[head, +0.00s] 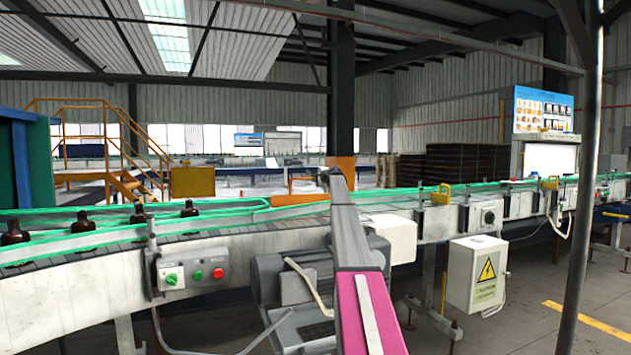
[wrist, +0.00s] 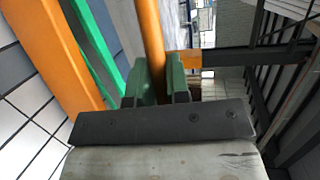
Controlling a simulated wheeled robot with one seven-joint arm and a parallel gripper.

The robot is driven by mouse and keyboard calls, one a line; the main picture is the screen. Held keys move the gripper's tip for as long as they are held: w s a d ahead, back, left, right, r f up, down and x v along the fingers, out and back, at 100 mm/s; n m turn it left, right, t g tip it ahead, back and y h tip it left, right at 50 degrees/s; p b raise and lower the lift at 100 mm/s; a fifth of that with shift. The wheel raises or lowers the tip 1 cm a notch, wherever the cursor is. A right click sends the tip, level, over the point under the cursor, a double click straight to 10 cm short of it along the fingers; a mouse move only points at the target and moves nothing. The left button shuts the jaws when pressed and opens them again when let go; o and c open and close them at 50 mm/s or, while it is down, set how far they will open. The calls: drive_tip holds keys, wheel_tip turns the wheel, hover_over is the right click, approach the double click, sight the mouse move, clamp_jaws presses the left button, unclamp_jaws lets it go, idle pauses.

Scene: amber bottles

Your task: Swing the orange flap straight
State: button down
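The orange flap shows in the wrist view as a narrow orange bar (wrist: 150,35) running down from the top edge to between my fingers. In the head view a small orange piece (head: 301,180) stands over the conveyor, just left of my arm's end; it looks like the same flap, partly hidden. My gripper (wrist: 163,75) has green fingers close together, one on each side of the bar, with the bar filling the narrow gap. The fingertips are hidden behind my arm in the head view.
The conveyor's green-edged rails (head: 90,238) run across the view, with dark amber bottles (head: 83,220) on the left. A button box (head: 193,275) is on its front. A wide orange piece (wrist: 55,50) lies left in the wrist view. A metal post (head: 583,190) stands at right.

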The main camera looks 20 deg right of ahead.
drive_tip(key=shift+s+a+n+g+y, duration=0.1)
drive_tip(key=shift+s+n+g+y, duration=0.4)
drive_tip(key=shift+s+n+y, duration=0.8)
drive_tip(key=shift+s, duration=0.2)
drive_tip(key=c, duration=1.1)
unclamp_jaws()
drive_tip(key=shift+s, duration=0.1)
drive_tip(key=shift+m, duration=0.3)
drive_tip(key=v, duration=1)
drive_tip(key=shift+s+d, duration=0.25)
drive_tip(key=shift+s, duration=0.05)
